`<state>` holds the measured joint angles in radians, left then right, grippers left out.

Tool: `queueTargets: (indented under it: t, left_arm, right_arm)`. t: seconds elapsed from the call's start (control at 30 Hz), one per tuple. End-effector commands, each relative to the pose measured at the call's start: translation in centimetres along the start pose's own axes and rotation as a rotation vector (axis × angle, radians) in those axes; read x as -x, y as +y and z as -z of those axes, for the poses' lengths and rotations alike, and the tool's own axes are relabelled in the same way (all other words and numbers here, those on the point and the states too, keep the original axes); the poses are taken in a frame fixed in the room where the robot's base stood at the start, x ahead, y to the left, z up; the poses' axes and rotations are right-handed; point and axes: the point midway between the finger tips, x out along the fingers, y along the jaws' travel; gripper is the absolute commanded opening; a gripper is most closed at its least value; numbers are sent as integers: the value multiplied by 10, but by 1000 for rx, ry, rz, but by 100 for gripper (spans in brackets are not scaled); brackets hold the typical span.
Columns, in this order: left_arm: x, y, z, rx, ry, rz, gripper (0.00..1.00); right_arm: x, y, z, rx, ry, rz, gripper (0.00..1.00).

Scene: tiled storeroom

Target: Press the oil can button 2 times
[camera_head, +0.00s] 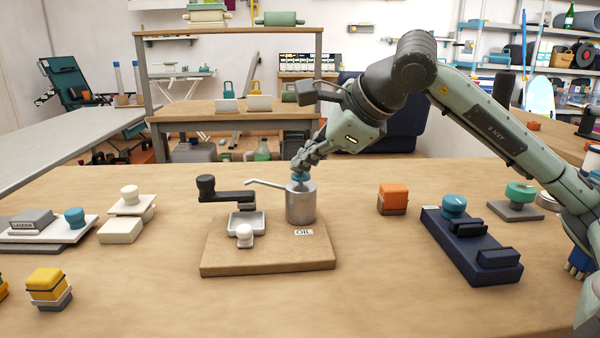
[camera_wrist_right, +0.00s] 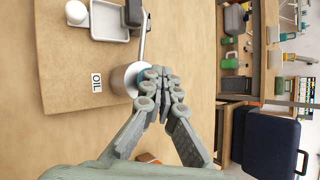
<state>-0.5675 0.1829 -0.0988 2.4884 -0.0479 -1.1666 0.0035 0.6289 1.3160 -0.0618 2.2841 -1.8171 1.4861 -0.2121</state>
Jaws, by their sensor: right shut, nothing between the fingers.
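The oil can (camera_head: 301,206) is a grey metal cylinder with a thin spout pointing left. It stands upright at the back right of a wooden board (camera_head: 268,262), behind a white "OIL" label (camera_head: 304,232). Its blue button (camera_head: 300,176) is on top. My right gripper (camera_head: 301,168) is shut and empty, its fingertips right above the button, touching or almost touching it. In the right wrist view, the closed fingers (camera_wrist_right: 160,92) cover most of the button, and the can's grey top (camera_wrist_right: 122,78) shows beside them. My left gripper is not in view.
The board also holds a black-knobbed lever (camera_head: 207,188) and a white tray with a small white knob (camera_head: 244,234). An orange block (camera_head: 392,199) and a navy base with a blue knob (camera_head: 480,250) stand to the right. The table's front middle is clear.

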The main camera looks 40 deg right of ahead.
Motion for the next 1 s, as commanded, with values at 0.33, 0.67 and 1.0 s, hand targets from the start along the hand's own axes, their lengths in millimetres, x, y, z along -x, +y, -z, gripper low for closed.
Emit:
queueTargets:
  t: [0.33, 0.67, 1.0]
  left_arm:
    - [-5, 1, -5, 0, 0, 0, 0]
    - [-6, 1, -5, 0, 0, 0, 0]
    - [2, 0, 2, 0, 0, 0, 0]
  right_arm:
    - [-7, 6, 2, -2, -5, -10, 0]
    - [-8, 7, 4, -1, 0, -9, 0]
    - [1, -1, 0, -1, 4, -7, 0]
